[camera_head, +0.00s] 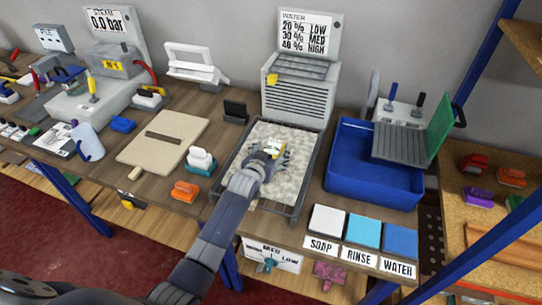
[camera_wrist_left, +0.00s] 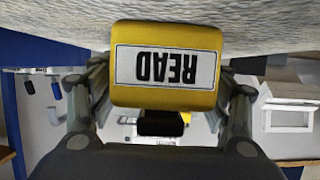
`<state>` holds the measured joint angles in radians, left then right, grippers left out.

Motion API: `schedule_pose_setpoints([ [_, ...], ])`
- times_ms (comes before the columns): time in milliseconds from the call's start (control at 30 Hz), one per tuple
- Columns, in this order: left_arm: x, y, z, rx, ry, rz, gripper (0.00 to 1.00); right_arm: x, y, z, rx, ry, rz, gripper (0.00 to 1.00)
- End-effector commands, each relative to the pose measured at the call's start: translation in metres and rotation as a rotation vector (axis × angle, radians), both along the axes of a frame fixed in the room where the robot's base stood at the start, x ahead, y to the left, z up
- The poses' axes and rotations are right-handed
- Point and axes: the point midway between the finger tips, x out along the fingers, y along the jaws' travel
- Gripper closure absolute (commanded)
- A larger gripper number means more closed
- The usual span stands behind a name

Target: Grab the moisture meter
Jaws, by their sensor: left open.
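The moisture meter is a yellow block with a white label reading READ, upside down in the left wrist view (camera_wrist_left: 165,68). In the head view its yellow top (camera_head: 275,147) shows over the pale rug piece (camera_head: 297,142) in the dark tray. My left gripper (camera_head: 272,158) is over the rug at the meter. Its fingers stand open on either side of the meter in the wrist view, and I see slight gaps beside the yellow body. The meter's underside and any contact with the rug are hidden. My right gripper is not in view.
A blue basin (camera_head: 375,188) stands right of the tray. White, light-blue and blue pads (camera_head: 364,232) lie in front of it. A white-and-teal tool (camera_head: 200,160) and an orange tool (camera_head: 185,191) are left of the tray. The WATER sign (camera_head: 308,35) stands behind.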

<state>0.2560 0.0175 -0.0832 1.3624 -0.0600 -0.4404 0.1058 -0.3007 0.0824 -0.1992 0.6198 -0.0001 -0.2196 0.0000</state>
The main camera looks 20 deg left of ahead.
Motion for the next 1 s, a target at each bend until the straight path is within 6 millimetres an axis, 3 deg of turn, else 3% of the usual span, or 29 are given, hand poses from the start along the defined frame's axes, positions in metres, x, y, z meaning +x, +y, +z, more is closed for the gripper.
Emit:
schedule_pose_setpoints([
  [200, 0.0, 0.0, 0.0, 0.0, 0.0, 0.0, 0.28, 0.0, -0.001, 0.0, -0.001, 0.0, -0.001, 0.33],
  [433, 0.0, 0.0, 0.0, 0.0, 0.0, 0.0, 0.78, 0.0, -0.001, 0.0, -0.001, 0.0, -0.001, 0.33],
  [467, 0.0, 0.0, 0.0, 0.0, 0.0, 0.0, 0.82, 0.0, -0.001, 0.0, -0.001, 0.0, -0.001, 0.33],
  [1000, 0.001, 0.0, 0.011, 0.0, -0.005, 0.0, 0.82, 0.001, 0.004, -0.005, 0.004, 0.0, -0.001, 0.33],
])
